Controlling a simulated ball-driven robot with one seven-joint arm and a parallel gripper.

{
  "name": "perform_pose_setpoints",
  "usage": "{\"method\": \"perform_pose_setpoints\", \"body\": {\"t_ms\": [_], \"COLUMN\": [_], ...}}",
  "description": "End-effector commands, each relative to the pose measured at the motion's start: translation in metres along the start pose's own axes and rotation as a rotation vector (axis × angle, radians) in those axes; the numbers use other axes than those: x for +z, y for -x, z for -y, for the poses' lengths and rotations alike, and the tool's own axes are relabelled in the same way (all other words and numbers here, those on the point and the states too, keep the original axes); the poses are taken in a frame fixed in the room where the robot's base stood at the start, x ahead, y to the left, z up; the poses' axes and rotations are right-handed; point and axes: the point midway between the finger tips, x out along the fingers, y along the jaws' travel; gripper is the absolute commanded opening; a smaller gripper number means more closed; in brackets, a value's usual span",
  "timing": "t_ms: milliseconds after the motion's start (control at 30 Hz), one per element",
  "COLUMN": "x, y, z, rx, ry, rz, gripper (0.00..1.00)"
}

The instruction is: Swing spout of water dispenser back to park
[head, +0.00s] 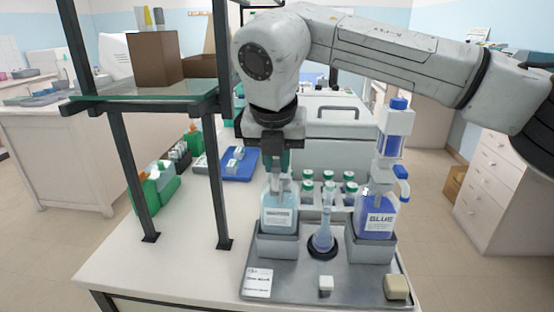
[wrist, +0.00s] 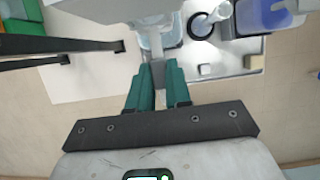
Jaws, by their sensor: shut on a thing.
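The water dispenser (head: 279,212) is a clear bottle of pale blue liquid with a white label. It stands upright in a grey holder on the metal tray. My gripper (head: 277,172) points down over its top, and its teal fingers hide most of the dispenser head and spout in the head view. In the wrist view, my gripper (wrist: 158,66) is shut on a pale narrow part, seemingly the spout (wrist: 156,44). The spout's exact direction is hard to tell. A flask (head: 323,234) stands on a dark round base to the right of the dispenser.
The blue dispenser (head: 376,215), with a tall blue-capped head, stands right of the flask. The tray (head: 300,282) also carries a label card, a white cube and a beige block. Green-capped bottles (head: 328,185) stand behind. A shelf frame (head: 125,160) rises at left.

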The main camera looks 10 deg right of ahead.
Motion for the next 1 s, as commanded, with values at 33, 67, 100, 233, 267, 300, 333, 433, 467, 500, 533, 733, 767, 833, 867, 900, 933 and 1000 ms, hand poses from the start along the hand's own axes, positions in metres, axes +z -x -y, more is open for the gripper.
{"method": "perform_pose_setpoints", "body": {"t_ms": [33,67,100,233,267,300,333,433,467,500,533,733,767,833,867,900,933,1000], "x": [0.001,0.001,0.001,0.001,0.0,0.0,0.0,0.0,0.0,0.0,0.0,0.001,0.001,0.0,0.001,0.001,0.001,0.001], "y": [0.001,0.001,0.001,0.0,0.0,0.0,0.0,0.0,0.0,0.0,0.0,0.012,0.016,0.028,0.034,0.042,0.048,0.062], "z": [0.0,0.0,0.0,0.0,0.0,0.0,0.0,0.0,0.0,0.0,0.0,0.0,0.0,0.0,0.0,0.0,0.0,0.0], "rx": [0.0,0.0,0.0,0.0,0.0,0.0,0.0,0.0,0.0,0.0,0.0,0.001,0.001,0.0,0.0,0.001,0.001,0.001], "ry": [-0.001,-0.001,0.0,0.0,0.0,0.0,0.0,0.001,0.001,0.001,0.001,0.001,0.001,0.001,0.001,0.001,0.001,0.001], "rz": [0.002,0.002,0.002,0.001,0.001,0.001,0.001,0.001,0.001,0.001,0.0,0.004,0.004,0.004,0.005,0.005,0.005,0.004], "gripper": [0.0,0.0,0.22,0.35,0.38,0.41,0.44,0.45,0.45,0.45,0.45,0.45,0.45,0.45,0.45,0.45,0.45,0.45]}}
